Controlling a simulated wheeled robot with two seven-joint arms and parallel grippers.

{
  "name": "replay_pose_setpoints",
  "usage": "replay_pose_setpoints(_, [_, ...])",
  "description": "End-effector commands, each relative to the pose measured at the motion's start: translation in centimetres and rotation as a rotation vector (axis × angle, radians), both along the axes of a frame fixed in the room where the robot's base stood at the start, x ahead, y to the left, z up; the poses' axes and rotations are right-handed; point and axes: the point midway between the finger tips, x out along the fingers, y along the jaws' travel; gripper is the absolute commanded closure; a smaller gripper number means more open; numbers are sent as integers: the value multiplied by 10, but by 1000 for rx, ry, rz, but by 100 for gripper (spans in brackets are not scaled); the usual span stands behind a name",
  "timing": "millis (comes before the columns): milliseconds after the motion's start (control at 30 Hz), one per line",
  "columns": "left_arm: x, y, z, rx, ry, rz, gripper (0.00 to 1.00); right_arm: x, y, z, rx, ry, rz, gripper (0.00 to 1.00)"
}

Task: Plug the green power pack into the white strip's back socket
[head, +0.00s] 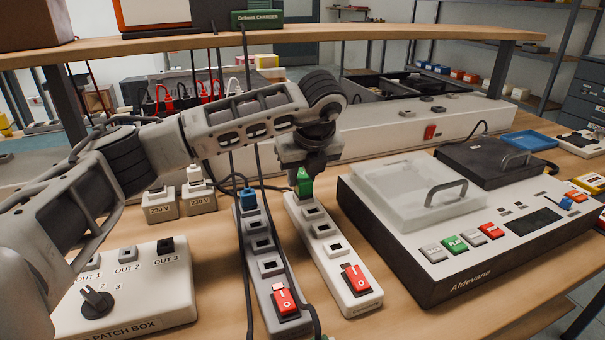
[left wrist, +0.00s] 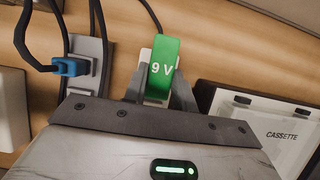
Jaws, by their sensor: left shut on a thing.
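The green power pack (head: 304,183), marked 9 V in the left wrist view (left wrist: 163,66), is between the fingers of my left gripper (head: 303,168). The gripper is shut on it, as the left wrist view (left wrist: 160,92) also shows. The pack is over the back end of the white strip (head: 330,247), where the back socket is hidden beneath it. I cannot tell whether the pack is seated or just above. The strip's other sockets (head: 322,230) are empty, and a red switch (head: 356,279) is at its front end. My right gripper is not in view.
A grey strip (head: 262,245) with a blue plug (head: 248,198) in its back socket lies close on the left. Black cables hang across it. A cassette deck (head: 440,245) stands close on the right, a patch box (head: 125,290) at lower left. A shelf (head: 420,31) spans above.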

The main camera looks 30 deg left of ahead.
Motion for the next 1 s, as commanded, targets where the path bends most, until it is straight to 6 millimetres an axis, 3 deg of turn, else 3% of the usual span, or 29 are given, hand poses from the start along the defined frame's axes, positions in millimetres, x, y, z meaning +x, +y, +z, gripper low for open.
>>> replay_pose_setpoints(200, [0,0,1,0,-1,0,93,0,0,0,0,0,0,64])
replay_pose_setpoints(233, [0,0,1,0,-1,0,68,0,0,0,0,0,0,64])
replay_pose_setpoints(300, [0,0,1,0,-1,0,48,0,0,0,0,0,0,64])
replay_pose_setpoints(700, [0,0,0,0,0,0,48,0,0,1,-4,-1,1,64])
replay_pose_setpoints(800, [0,0,1,0,0,0,48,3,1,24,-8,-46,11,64])
replay_pose_setpoints(1000, [-13,-16,47,-1,-6,-2,48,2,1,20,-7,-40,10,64])
